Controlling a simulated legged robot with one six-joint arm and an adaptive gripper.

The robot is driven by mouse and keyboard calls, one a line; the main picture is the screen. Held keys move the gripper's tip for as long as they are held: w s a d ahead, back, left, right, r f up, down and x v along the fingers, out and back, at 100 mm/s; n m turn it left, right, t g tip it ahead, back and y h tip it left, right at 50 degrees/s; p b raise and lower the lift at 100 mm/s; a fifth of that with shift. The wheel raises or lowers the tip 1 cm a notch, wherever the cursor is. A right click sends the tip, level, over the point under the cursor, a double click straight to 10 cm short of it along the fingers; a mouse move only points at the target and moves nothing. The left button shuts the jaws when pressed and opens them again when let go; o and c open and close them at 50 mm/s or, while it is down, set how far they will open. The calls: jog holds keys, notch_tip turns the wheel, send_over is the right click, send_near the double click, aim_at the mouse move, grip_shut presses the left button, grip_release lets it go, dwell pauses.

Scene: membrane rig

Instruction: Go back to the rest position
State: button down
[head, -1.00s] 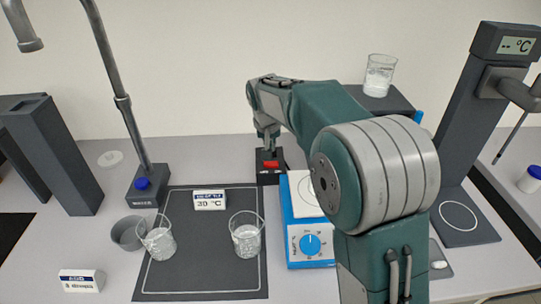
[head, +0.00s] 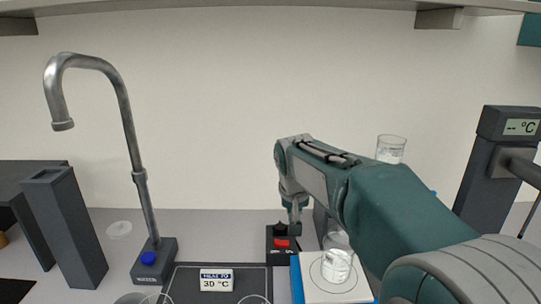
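My arm reaches in from the lower right of the head view. My gripper (head: 294,226) points down at the end of it, just above or beside a small black switch box with a red rocker (head: 282,243). Whether the fingertips touch the switch I cannot tell. The fingers are small and seen from behind, so their opening is unclear. I see no object held in them.
A glass beaker (head: 337,262) stands on the white plate (head: 312,290) beside my arm. Another beaker (head: 390,149) stands behind the arm. A tap (head: 146,190), a dark holder (head: 66,230) and a "30 °C" sign (head: 216,279) are left. A temperature stand (head: 492,165) is right.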

jog(key=s+d+r, duration=0.1)
jog(key=s+d, duration=0.1)
jog(key=s, duration=0.3)
jog(key=s+d+r+t, duration=0.1)
jog(key=s+d, duration=0.1)
jog(key=s, duration=0.3)
jog(key=s+d+r, duration=0.1)
jog(key=s+d, duration=0.2)
jog(key=s, duration=0.3)
jog(key=s+d+f+t, duration=0.1)
jog(key=s+f, duration=0.4)
jog(key=s, duration=0.7)
jog(key=shift+s+d+f+y, duration=0.15)
jog(key=shift+d+f+y, duration=0.2)
jog(key=shift+d, duration=0.25)
